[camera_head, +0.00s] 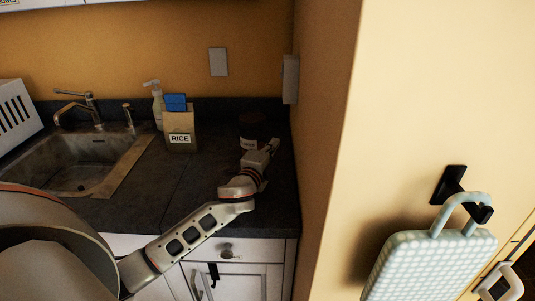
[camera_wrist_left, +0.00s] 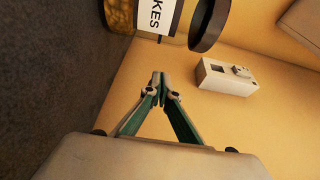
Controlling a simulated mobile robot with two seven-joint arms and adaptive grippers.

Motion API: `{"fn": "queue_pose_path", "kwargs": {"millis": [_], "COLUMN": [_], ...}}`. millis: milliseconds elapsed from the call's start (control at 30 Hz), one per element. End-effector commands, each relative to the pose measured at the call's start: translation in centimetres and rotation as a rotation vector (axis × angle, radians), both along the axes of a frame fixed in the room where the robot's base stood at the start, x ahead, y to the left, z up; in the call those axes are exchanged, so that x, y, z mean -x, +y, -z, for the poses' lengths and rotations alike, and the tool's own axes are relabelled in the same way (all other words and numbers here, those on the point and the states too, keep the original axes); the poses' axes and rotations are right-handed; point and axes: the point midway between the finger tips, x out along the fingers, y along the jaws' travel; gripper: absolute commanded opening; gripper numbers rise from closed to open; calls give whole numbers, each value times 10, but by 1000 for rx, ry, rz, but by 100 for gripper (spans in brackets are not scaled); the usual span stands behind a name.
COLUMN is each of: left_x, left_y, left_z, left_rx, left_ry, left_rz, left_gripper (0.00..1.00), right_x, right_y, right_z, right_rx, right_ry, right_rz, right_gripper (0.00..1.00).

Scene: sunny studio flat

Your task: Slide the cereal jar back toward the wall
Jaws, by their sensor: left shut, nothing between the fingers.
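The cereal jar (camera_head: 252,126) stands at the back right of the dark counter, near the corner of the walls. It has a dark lid, and its lower part is partly hidden by my left gripper (camera_head: 270,147). In the left wrist view the jar (camera_wrist_left: 160,14) shows sideways at the top, with a white label ending in "KES" and brown contents. My left gripper's fingertips (camera_wrist_left: 159,80) are together and empty. They appear beside the jar, with a gap to it in the wrist view. My right gripper is not in view.
A rice bag (camera_head: 180,128), with a blue item (camera_head: 175,102) at its top, and a soap bottle (camera_head: 156,104) stand left of the jar. The sink (camera_head: 80,165) is farther left. The side wall (camera_head: 315,150) bounds the counter's right. Bare counter (camera_head: 150,185) lies in front.

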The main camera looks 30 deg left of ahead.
Motion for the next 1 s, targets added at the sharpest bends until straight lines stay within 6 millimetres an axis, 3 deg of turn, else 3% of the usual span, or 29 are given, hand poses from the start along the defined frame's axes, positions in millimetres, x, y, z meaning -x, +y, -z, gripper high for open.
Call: {"fn": "queue_pose_path", "kwargs": {"millis": [67, 200, 333, 800, 1000], "left_x": [-15, -13, -13, -13, -15], "left_y": [3, 26, 37, 44, 76], "left_z": [-1, 0, 0, 1, -2], "left_rx": [-1, -4, -2, 0, -2], "left_ry": [-1, 2, 1, 2, 2], "left_rz": [-2, -2, -1, -1, -3], "left_gripper": [0, 0, 0, 0, 0], "right_x": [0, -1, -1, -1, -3], "right_y": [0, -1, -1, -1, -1], "right_z": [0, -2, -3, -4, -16], "right_rx": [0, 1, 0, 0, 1], "right_ry": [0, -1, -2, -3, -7], "right_rz": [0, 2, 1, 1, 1], "right_gripper": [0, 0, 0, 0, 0]}}
